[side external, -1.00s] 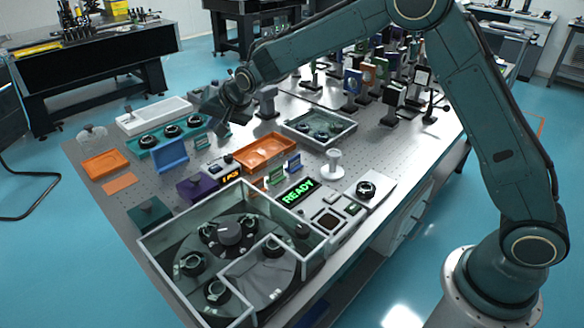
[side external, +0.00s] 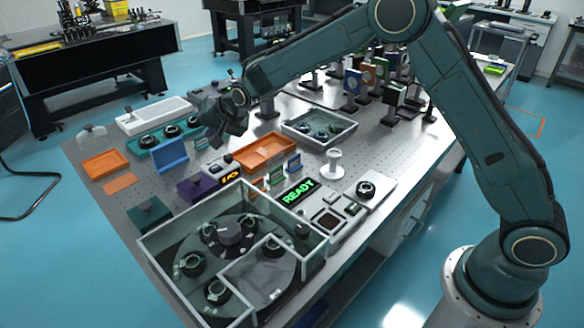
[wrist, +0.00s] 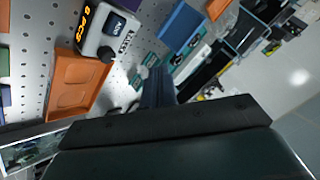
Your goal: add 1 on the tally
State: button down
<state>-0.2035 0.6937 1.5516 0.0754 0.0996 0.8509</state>
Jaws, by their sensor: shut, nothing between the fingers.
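The tally counter is a small grey box with a lit orange display reading what looks like "0 PCS". In the wrist view the counter (wrist: 97,40) is at the upper left, with a dark button-like part on top and a black knob at its near end. In the side view the counter (side external: 224,165) sits on the table in front of the orange tray. My gripper (side external: 214,143) is shut and empty, above the table behind the counter, apart from it. In the wrist view my gripper (wrist: 157,75) points to the right of the counter.
An orange tray (wrist: 63,104) lies beside the counter. A blue angled stand (side external: 171,156) and a teal holder with round black parts (side external: 150,141) are to the left. A purple box (side external: 197,188) and a lit READY sign (side external: 298,191) are nearer.

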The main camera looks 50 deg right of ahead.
aim_at(218, 169)
jog(key=shift+f, duration=3.75)
jog(key=shift+f, duration=0.85)
dwell(0.4)
jog(key=shift+r, duration=0.85)
jog(key=shift+r, duration=0.15)
jog(key=shift+r, duration=2.4)
